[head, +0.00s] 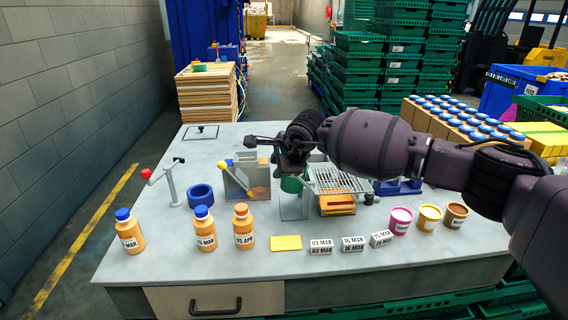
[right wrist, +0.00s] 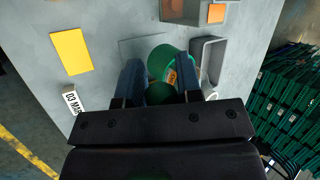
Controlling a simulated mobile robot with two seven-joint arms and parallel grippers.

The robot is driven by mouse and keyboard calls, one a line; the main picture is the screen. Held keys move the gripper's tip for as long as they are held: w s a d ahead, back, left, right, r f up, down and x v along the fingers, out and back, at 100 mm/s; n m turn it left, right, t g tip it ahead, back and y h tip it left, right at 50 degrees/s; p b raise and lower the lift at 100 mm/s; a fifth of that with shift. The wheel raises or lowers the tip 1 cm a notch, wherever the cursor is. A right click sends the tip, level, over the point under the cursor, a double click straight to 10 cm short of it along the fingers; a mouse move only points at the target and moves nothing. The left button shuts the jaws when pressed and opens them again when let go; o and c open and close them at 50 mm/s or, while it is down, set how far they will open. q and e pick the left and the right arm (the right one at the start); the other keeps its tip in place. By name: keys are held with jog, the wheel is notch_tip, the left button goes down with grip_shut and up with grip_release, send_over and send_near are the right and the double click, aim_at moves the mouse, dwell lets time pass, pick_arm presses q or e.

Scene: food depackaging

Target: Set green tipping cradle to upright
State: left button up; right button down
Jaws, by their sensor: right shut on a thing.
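The green tipping cradle (head: 291,185) stands on its grey stand in the middle of the table, partly hidden under my right gripper (head: 291,165). In the right wrist view the cradle (right wrist: 163,57) shows as a green round cup, with a small orange patch at its near side. My right gripper (right wrist: 160,88) reaches down with its two blue-grey fingers on either side of a rounded green part of the cradle, shut on it. The cradle's exact tilt cannot be told. My left gripper is not in view.
A clear bin with yellow and blue parts (head: 238,180) stands left of the cradle, a wire rack (head: 340,179) right of it. Bottles (head: 243,228), a yellow card (head: 286,242), date blocks (head: 321,246) and cups (head: 400,221) line the front.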

jog(key=shift+w+a+h, duration=0.15)
jog(key=shift+a+h, duration=0.1)
jog(key=shift+h, duration=0.15)
jog(key=shift+f, duration=0.1)
dwell(0.3)
jog(key=c, duration=1.2)
grip_release()
jog(key=shift+c, duration=0.2)
jog(key=o, duration=0.4)
jog(key=shift+a+f, duration=0.1)
jog(key=shift+f, duration=0.05)
jog(key=v, duration=1)
jog(key=shift+s+r, duration=0.25)
jog(key=shift+r, duration=0.1)
